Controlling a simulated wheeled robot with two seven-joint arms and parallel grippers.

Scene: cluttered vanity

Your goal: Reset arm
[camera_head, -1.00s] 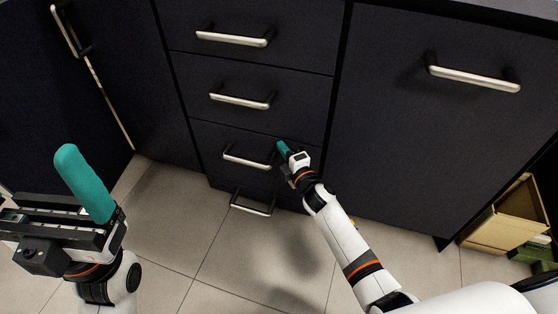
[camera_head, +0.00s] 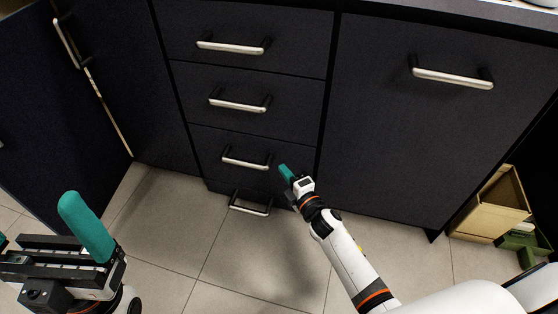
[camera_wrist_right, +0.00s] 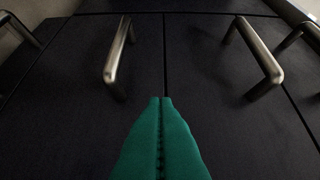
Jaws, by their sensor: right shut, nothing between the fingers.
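My right gripper (camera_head: 284,172) is in front of the lower drawers, just right of the third drawer handle (camera_head: 246,159). Its teal fingers are pressed together and empty. In the right wrist view the shut fingertips (camera_wrist_right: 161,101) point at the dark drawer fronts, between two metal handles, touching neither. My left gripper (camera_head: 36,221) is at the lower left over the floor. One teal finger stands up, and a sliver of the other shows at the picture's left edge, so the two are far apart. I see nothing between them.
A dark cabinet has stacked drawers with bar handles, including the top one (camera_head: 231,48) and the lowest one (camera_head: 250,204). A wide door (camera_head: 420,120) stands to the right. An open cardboard box (camera_head: 490,208) and a green item (camera_head: 524,241) are at right. The tiled floor (camera_head: 235,255) is clear.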

